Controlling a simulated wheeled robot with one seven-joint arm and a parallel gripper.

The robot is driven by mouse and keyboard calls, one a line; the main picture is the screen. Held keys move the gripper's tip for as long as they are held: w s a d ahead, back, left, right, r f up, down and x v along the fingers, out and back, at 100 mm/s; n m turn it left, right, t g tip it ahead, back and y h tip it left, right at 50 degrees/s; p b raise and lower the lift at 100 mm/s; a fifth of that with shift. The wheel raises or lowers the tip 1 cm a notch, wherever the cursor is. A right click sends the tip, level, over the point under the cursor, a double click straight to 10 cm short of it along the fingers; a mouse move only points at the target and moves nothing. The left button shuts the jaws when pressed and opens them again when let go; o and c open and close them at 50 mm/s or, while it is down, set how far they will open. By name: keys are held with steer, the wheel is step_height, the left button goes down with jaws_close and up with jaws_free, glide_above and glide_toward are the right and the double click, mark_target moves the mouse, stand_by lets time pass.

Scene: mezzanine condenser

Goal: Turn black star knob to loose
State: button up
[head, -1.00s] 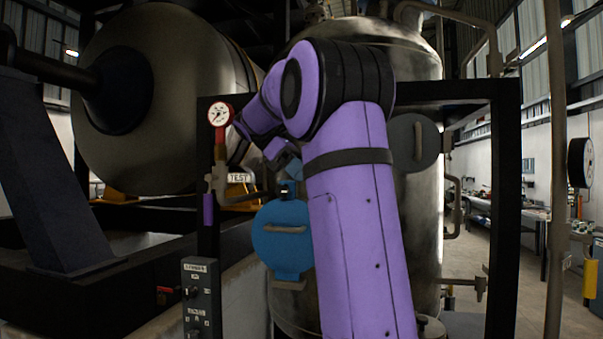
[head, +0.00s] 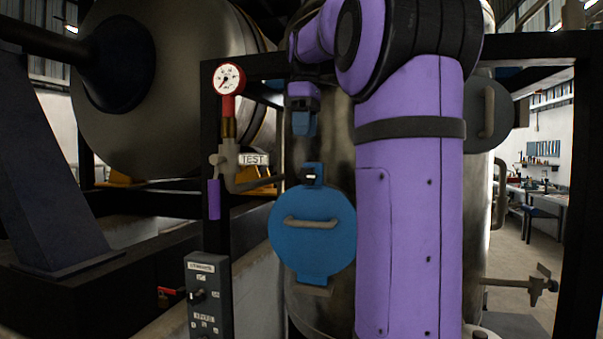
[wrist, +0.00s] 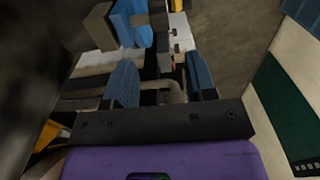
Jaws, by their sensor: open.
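In the head view, a round blue cover (head: 312,240) with a beige handle is on the metal vessel. A blue clamp with a small dark part (head: 312,176) sits at its top edge; I cannot tell clearly whether this dark part is the black star knob. My gripper (head: 303,126) points down above the clamp, apart from it. In the wrist view, my gripper (wrist: 161,86) has its two blue fingers spread, with nothing held between them. A beige bent bar (wrist: 172,90) shows beyond the fingers. A blue part (wrist: 130,22) is at the top left.
A red-rimmed gauge (head: 229,79) and a pipe with a TEST tag (head: 254,159) stand left of the gripper. A dark control box (head: 208,297) is lower left. A black frame (head: 577,200) stands at the right. My purple arm covers part of the vessel.

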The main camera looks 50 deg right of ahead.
mark_target(305, 185)
step_height(305, 185, down, 10)
steer(key=shift+f, duration=0.25)
stand_by(0.4)
steer(key=c, duration=0.9)
